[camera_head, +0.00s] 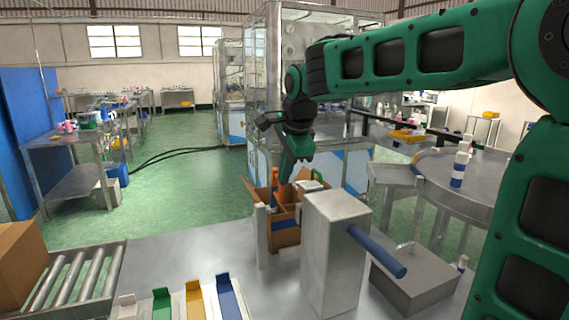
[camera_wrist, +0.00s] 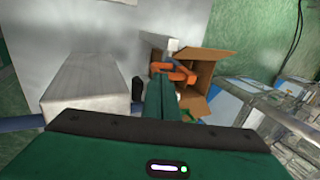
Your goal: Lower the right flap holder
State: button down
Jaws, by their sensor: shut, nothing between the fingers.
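An open cardboard box (camera_head: 287,237) stands at the far edge of the metal table, and it also shows in the wrist view (camera_wrist: 207,68). An orange holder piece (camera_head: 275,182) stands upright at the box's left side; in the wrist view orange parts (camera_wrist: 178,72) show at the box opening. A green holder piece (camera_head: 318,175) shows at the box's right side, and a bit of green (camera_wrist: 205,121) shows low in the wrist view. My gripper (camera_head: 286,179) points down above the box, between the two pieces. Its fingers (camera_wrist: 161,80) are together and empty. Whether they touch a holder I cannot tell.
A grey block post (camera_head: 335,250) with a blue rod (camera_head: 376,252) stands close right of the box. A round metal table (camera_head: 465,185) is further right. Green, yellow and blue channels (camera_head: 194,300) and a roller conveyor (camera_head: 75,280) lie at the front left.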

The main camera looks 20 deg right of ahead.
jog(key=shift+w+r, duration=0.2)
jog(key=shift+w, duration=0.65)
jog(key=shift+w+r, duration=0.2)
jog(key=shift+w, duration=0.6)
jog(key=shift+d+f, duration=0.1)
